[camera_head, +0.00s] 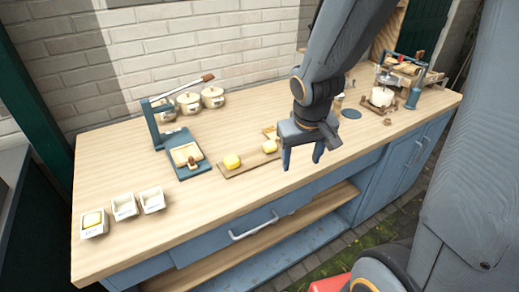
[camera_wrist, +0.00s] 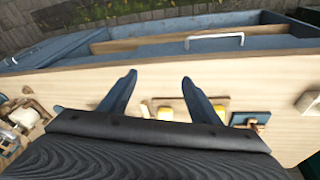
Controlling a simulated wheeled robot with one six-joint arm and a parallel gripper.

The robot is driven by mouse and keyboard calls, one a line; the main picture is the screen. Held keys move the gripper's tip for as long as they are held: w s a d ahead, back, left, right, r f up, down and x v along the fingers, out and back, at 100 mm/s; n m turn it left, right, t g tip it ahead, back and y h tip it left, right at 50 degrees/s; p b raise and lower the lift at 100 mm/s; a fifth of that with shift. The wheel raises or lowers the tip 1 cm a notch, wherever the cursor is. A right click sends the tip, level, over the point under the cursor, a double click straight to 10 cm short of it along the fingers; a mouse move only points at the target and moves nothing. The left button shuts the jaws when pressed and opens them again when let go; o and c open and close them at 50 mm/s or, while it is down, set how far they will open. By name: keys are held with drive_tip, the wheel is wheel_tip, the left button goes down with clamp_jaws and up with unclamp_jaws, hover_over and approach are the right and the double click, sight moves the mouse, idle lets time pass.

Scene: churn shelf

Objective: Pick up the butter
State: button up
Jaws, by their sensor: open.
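Two yellow lumps of butter sit on a flat wooden board (camera_head: 248,165). The left lump (camera_head: 232,161) and the right lump (camera_head: 270,146) lie apart from each other. In the wrist view, one lump (camera_wrist: 165,113) shows between my fingers and the other (camera_wrist: 219,110) just right of the right finger; both are partly cut off by my gripper. My gripper (camera_head: 301,164) is open and empty, pointing down above the counter, right of the board in the head view. Its fingers also show in the wrist view (camera_wrist: 160,77), touching nothing visible.
A blue press (camera_head: 187,157) stands left of the board on the wooden counter (camera_head: 130,180). Several lidded pots (camera_head: 190,103) stand behind it. Small white boxes (camera_head: 124,206) stand at the front left, one holding something yellow. A candle-like white item (camera_head: 382,97) stands at the right.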

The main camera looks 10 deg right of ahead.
drive_tip(key=w+d+n+t, duration=0.1)
drive_tip(key=w+d+t, duration=0.1)
drive_tip(key=w, duration=0.6)
drive_tip(key=n+t+y, duration=0.1)
drive_tip(key=n+y, duration=0.1)
drive_tip(key=y, duration=0.1)
approach(269, 143)
drive_tip(key=f, duration=0.1)
drive_tip(key=shift+w+a+f, duration=0.15)
drive_tip(key=shift+w+f, duration=0.35)
drive_tip(key=shift+w, duration=0.05)
drive_tip(key=shift+b+x, duration=2.35)
drive_tip(key=shift+x, duration=1.25)
drive_tip(key=shift+s, duration=0.15)
drive_tip(key=c, duration=1.1)
drive_tip(key=shift+r, duration=0.15)
